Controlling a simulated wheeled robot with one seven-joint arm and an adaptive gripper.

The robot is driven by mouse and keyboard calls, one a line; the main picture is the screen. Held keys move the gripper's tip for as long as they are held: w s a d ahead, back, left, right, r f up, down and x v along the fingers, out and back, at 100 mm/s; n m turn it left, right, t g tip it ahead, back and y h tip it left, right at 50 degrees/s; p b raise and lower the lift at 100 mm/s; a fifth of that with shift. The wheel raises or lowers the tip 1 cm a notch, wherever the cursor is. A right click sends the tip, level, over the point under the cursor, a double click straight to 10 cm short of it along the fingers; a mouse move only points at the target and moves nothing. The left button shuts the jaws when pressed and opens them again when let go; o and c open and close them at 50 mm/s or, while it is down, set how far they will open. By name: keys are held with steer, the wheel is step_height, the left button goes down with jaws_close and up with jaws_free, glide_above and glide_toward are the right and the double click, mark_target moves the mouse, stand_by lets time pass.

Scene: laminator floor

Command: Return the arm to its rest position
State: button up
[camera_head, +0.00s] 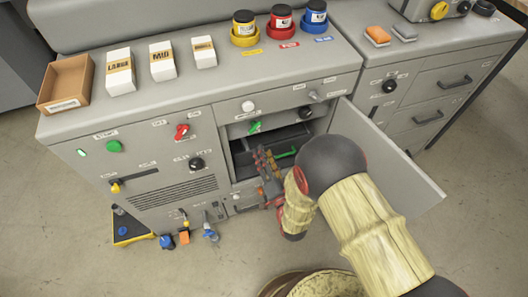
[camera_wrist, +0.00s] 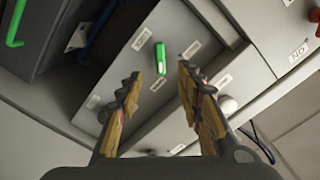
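My arm reaches from the lower right of the head view to the grey machine (camera_head: 180,112). My gripper (camera_head: 263,158) is in front of the machine's open compartment (camera_head: 240,160). In the wrist view my gripper (camera_wrist: 160,75) is open, its two fingers apart with nothing held between them. A green lever (camera_wrist: 160,58) shows beyond the fingertips, apart from them. A green lever (camera_head: 255,127) also shows above the compartment in the head view. A green handle (camera_head: 286,153) lies inside the compartment, and my gripper partly hides the interior.
The compartment's door (camera_head: 390,160) stands open to the right, close beside my arm. Several knobs, including a red one (camera_head: 182,131), stick out of the front. Boxes and ink jars (camera_head: 244,24) stand on top. A yellow-black tray (camera_head: 130,228) is on the floor at left.

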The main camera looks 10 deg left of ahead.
stand_by(0.4)
steer(key=s+d+f+n+g+h, duration=0.25)
steer(key=s+f+g, duration=0.2)
steer(key=f, duration=0.25)
steer(key=s+d+f+n+g+h, duration=0.25)
steer(key=f+g+h, duration=0.2)
steer(key=f, duration=0.25)
steer(key=s+d+r+h, duration=0.1)
steer(key=s+d+r, duration=0.3)
steer(key=d+r, duration=0.4)
steer(key=s+d+r+m, duration=0.1)
steer(key=s+d+r, duration=0.4)
steer(key=r, duration=1.5)
steer(key=s+d+r+m+h, duration=0.1)
steer(key=s+d+r, duration=0.3)
steer(key=d+r, duration=0.8)
step_height(320, 180, up, 3)
steer(key=shift+s+d+f+g+h, duration=0.1)
steer(key=shift+s+d+g+h, duration=0.1)
steer(key=shift+d+g+h, duration=0.15)
